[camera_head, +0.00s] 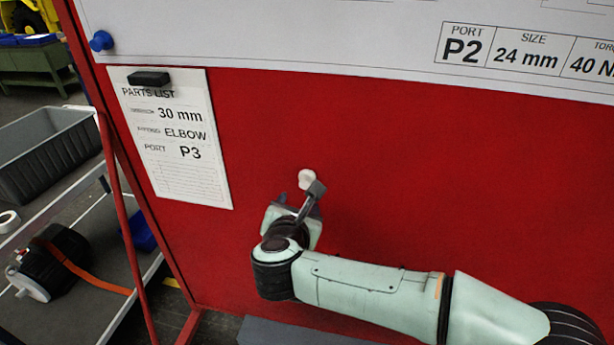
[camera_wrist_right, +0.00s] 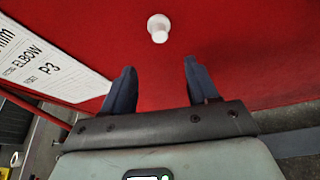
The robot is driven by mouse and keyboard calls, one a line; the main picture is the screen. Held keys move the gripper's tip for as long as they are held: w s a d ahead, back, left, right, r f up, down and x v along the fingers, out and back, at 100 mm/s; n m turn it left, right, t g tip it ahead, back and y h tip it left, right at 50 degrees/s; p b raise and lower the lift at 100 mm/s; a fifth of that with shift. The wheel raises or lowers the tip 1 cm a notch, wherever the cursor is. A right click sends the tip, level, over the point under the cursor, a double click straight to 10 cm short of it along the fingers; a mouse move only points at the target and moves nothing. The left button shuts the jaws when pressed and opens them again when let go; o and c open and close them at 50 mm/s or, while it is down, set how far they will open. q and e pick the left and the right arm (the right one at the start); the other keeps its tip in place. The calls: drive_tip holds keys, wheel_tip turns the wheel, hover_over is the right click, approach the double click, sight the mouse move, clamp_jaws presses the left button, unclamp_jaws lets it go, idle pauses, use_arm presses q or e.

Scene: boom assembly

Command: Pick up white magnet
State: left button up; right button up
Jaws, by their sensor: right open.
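The white magnet (camera_head: 306,179) is a small round knob on the red board (camera_head: 420,190), right of and below the parts list sheet. It also shows in the right wrist view (camera_wrist_right: 158,28), near the top and beyond the fingertips. My right gripper (camera_head: 300,191) is close to the board, just below the magnet, and partly covers its lower edge in the head view. In the right wrist view its two dark fingers (camera_wrist_right: 158,66) are spread apart with nothing between them. The magnet lies ahead of the gap between them. My left gripper is not in view.
A parts list sheet (camera_head: 175,150) hangs at the left under a black magnet (camera_head: 149,78). A large white sheet (camera_head: 300,30) with a blue magnet (camera_head: 102,41) spans the top. A cart with a grey bin (camera_head: 45,150) stands left. The board around the white magnet is bare.

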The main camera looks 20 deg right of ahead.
drive_tip(key=p, duration=0.1)
approach(304, 185)
drive_tip(key=x, duration=0.3)
drive_tip(key=shift+p+x, duration=0.4)
drive_tip(key=shift+x, duration=0.45)
drive_tip(key=p+x, duration=0.1)
drive_tip(key=x, duration=0.2)
drive_tip(key=shift+w+d+f, duration=0.15)
drive_tip(key=shift+w+d, duration=0.05)
drive_tip(key=shift+w, duration=0.1)
drive_tip(key=shift+w+d+f, duration=0.1)
drive_tip(key=shift+w+f, duration=0.1)
drive_tip(key=shift+w, duration=0.05)
drive_tip(key=shift+s, duration=0.3)
drive_tip(key=shift+c, duration=0.9)
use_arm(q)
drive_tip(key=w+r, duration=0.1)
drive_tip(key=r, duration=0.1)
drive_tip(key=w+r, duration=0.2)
use_arm(e)
clamp_jaws()
